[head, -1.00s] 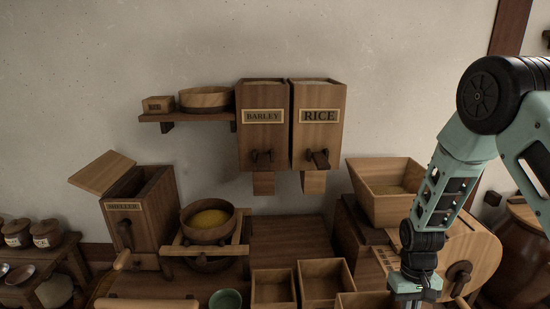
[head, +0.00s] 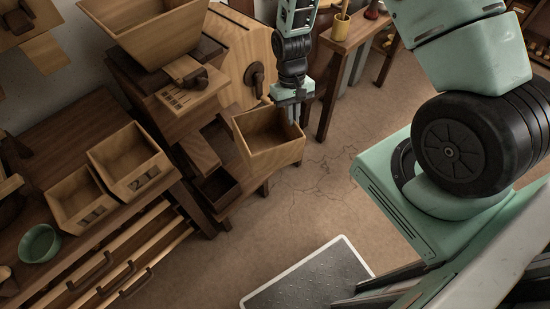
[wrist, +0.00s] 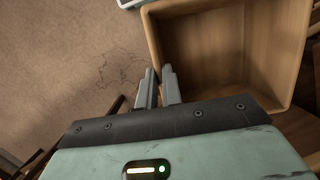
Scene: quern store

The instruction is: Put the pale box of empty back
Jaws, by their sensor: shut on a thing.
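A pale wooden box (head: 275,158) with an open top is in my gripper (head: 298,98), near the middle of the head view. It looks empty. In the wrist view the box (wrist: 277,95) fills the upper right, its inside bare. My gripper's two fingers (wrist: 159,88) meet the box at its near left corner there and are shut on its wall.
Two similar boxes, marked 1 (head: 82,204) and 2 (head: 138,172), sit on the bench at left beside a green bowl (head: 39,244). The floor (head: 290,210) in front is mostly clear.

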